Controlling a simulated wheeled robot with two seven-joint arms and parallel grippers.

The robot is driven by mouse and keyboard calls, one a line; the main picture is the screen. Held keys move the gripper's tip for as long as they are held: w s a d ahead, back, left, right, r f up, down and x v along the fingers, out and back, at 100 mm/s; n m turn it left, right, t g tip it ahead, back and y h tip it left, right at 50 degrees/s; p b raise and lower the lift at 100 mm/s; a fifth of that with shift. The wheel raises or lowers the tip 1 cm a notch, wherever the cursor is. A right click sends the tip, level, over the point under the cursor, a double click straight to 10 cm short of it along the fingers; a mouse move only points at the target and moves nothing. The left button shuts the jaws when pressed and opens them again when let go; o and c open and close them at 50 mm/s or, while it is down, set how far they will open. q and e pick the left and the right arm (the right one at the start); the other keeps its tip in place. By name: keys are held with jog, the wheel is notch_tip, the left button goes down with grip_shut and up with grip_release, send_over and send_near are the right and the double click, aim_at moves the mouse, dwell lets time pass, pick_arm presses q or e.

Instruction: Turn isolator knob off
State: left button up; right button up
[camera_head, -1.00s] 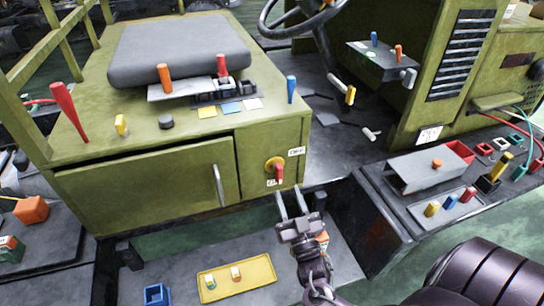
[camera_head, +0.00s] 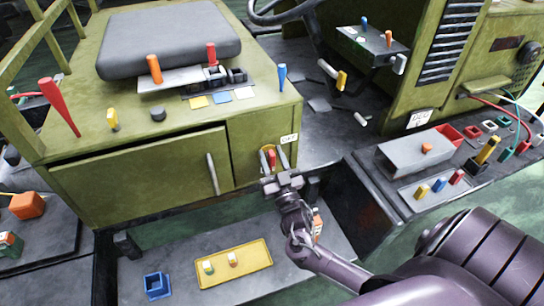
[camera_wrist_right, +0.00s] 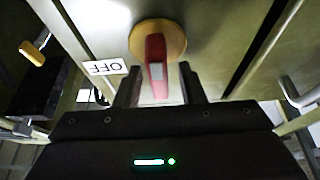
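The isolator knob has a red handle (camera_head: 272,157) on a round yellow base on the front of the green cabinet (camera_head: 150,180). In the right wrist view the red handle (camera_wrist_right: 156,65) stands out from the yellow disc (camera_wrist_right: 172,35). A white OFF label (camera_head: 289,138) sits up and right of the knob; it also shows in the wrist view (camera_wrist_right: 105,67). My right gripper (camera_head: 274,160) is open, its fingers on either side of the handle, with gaps visible between handle and fingers. The lower part of the knob base is hidden in the head view. My left gripper is not in view.
A vertical door handle (camera_head: 212,174) stands left of the knob. Below lie a yellow tray (camera_head: 240,275) with small blocks and a blue box (camera_head: 157,286). A dark console with a grey cover (camera_head: 410,160) is to the right.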

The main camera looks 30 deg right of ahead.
jog(key=c, duration=0.7)
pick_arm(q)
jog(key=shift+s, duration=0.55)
pick_arm(e)
grip_shut()
